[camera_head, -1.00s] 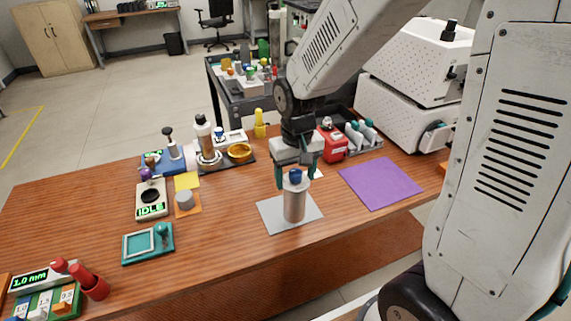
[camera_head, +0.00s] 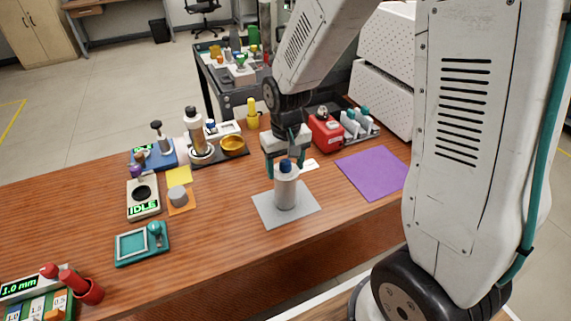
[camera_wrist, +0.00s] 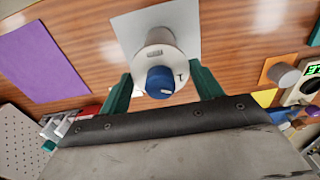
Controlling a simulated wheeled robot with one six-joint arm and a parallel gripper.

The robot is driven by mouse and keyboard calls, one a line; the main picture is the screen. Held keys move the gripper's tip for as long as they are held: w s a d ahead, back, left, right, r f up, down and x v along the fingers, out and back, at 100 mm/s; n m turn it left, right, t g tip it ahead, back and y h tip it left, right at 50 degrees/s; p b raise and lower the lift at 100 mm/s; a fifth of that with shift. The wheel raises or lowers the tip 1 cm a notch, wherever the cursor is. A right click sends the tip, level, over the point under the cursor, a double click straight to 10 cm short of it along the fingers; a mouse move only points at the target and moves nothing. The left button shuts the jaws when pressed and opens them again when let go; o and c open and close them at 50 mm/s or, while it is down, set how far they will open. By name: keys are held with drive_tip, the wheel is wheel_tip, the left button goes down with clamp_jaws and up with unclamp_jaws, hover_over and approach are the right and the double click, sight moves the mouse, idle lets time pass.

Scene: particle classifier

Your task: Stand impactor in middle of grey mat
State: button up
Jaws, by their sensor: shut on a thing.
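The impactor (camera_head: 285,191) is a pale grey upright cylinder with a blue knob on top. It is over the middle of the grey mat (camera_head: 307,208), and its base looks to be on or very close to the mat. My gripper (camera_head: 285,170) comes down from above, shut on the upper part of the impactor. In the wrist view the impactor (camera_wrist: 157,58) shows its round top and blue knob between the green fingers of my gripper (camera_wrist: 163,86). The grey mat (camera_wrist: 128,27) lies behind it there. Any small gap under the base cannot be told.
A purple mat (camera_head: 372,173) lies to the right, and a red box (camera_head: 325,132) stands behind. On the left are a scale reading IDLE (camera_head: 144,199), a grey cylinder (camera_head: 178,197) on an orange mat, and a teal tray (camera_head: 133,245).

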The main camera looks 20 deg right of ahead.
drive_tip(key=shift+f, duration=0.1)
drive_tip(key=o, duration=1.9)
wheel_tip(320, 180, up, 12)
drive_tip(key=shift+t, duration=0.6)
drive_tip(key=s+d+r, duration=0.1)
drive_tip(key=s+r, duration=0.1)
drive_tip(key=s, duration=0.5)
drive_tip(key=s+d+r, duration=0.1)
drive_tip(key=s+r, duration=0.2)
drive_tip(key=s, duration=0.4)
drive_tip(key=s+d+r, duration=0.1)
drive_tip(key=s+r, duration=0.2)
drive_tip(key=s, duration=0.5)
drive_tip(key=shift+s+r, duration=0.1)
drive_tip(key=shift+r, duration=0.1)
